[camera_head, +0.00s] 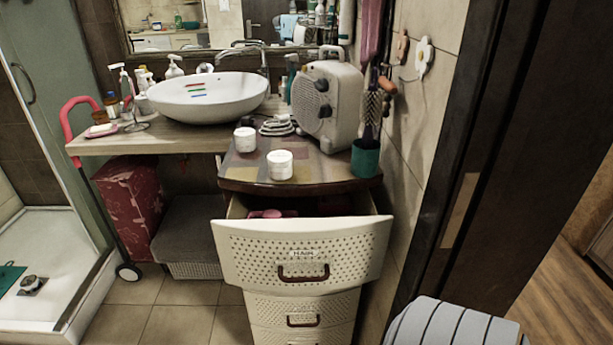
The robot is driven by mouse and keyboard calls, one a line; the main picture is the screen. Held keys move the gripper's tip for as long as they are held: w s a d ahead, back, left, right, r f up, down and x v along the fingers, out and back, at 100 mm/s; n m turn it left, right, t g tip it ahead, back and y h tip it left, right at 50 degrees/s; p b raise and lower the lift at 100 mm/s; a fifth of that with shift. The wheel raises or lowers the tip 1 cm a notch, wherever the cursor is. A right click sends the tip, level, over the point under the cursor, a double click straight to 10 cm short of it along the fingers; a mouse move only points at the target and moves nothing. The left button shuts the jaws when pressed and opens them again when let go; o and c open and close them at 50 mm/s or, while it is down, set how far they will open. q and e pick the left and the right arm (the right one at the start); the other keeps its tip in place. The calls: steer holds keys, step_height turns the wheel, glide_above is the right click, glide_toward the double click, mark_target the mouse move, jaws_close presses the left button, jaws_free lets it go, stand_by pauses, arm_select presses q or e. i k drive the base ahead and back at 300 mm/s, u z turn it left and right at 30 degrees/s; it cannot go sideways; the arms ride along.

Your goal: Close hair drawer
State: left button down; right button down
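The hair drawer (345,248) is the top drawer of a cream, perforated drawer unit (258,308). It is pulled out, and pinkish items (272,213) show inside it. A white label on its front reads "HAIR", with a brown handle (303,280) below. The drawers under it look shut. Neither of my grippers can be seen in the head view. A grey-white ribbed rounded part at the bottom right is cut off by the frame edge, and I cannot tell what it is.
White jars (280,165), a beige boxy device (328,106) and a green cup with brushes (365,158) stand on the unit's top. A white basin (208,97) is on the counter at left. A dark door frame (490,150) stands at right. Tiled floor (180,322) is clear in front-left.

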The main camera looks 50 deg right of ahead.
mark_target(314, 251)
steer(key=u, duration=0.15)
steer(key=i, duration=0.65)
steer(key=z, duration=1.95)
